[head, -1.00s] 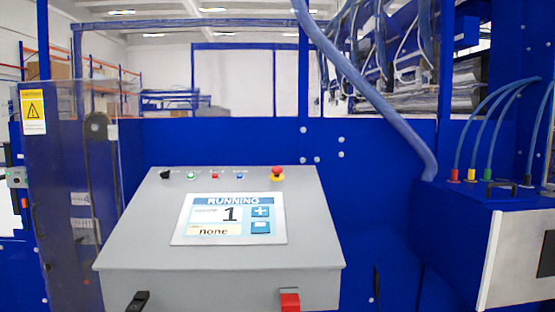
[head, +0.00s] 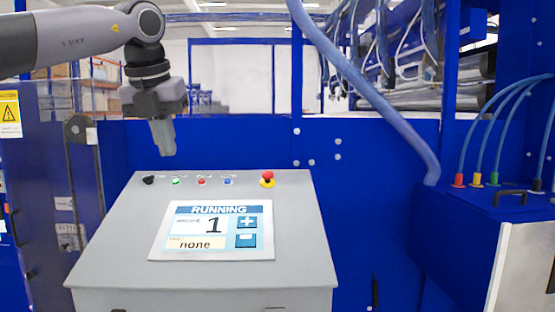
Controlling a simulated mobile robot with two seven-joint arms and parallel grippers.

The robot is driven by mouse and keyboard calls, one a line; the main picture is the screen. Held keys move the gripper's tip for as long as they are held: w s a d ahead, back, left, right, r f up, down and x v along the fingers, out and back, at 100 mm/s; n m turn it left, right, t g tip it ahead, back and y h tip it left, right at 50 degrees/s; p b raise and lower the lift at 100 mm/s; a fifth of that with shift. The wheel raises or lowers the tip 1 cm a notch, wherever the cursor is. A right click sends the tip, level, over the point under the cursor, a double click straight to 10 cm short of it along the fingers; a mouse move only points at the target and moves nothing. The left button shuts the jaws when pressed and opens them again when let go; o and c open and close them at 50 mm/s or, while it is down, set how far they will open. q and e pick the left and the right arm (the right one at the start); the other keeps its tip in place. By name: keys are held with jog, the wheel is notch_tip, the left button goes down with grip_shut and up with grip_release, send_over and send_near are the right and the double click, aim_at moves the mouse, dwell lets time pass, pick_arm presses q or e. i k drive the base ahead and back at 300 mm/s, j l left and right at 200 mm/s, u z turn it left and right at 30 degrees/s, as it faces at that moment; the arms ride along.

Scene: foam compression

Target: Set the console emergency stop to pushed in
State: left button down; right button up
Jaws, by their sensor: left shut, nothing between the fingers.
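The console emergency stop (head: 267,177) is a red mushroom button on a yellow base, at the back right of the grey console's (head: 110,262) sloped top. Its red head stands above the yellow base. My left gripper (head: 168,152) points down above the back left part of the console, to the left of the emergency stop and apart from it. Its fingers are together with nothing between them. My right gripper is not in view.
A black knob (head: 149,180) and small green, red and blue buttons sit along the console's back edge. The screen (head: 212,230) reads RUNNING, 1 and none. A blue machine wall (head: 375,180) stands behind. A blue hose (head: 365,90) hangs at the right.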

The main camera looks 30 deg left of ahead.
aim_at(267, 175)
jog(key=i, duration=1.2)
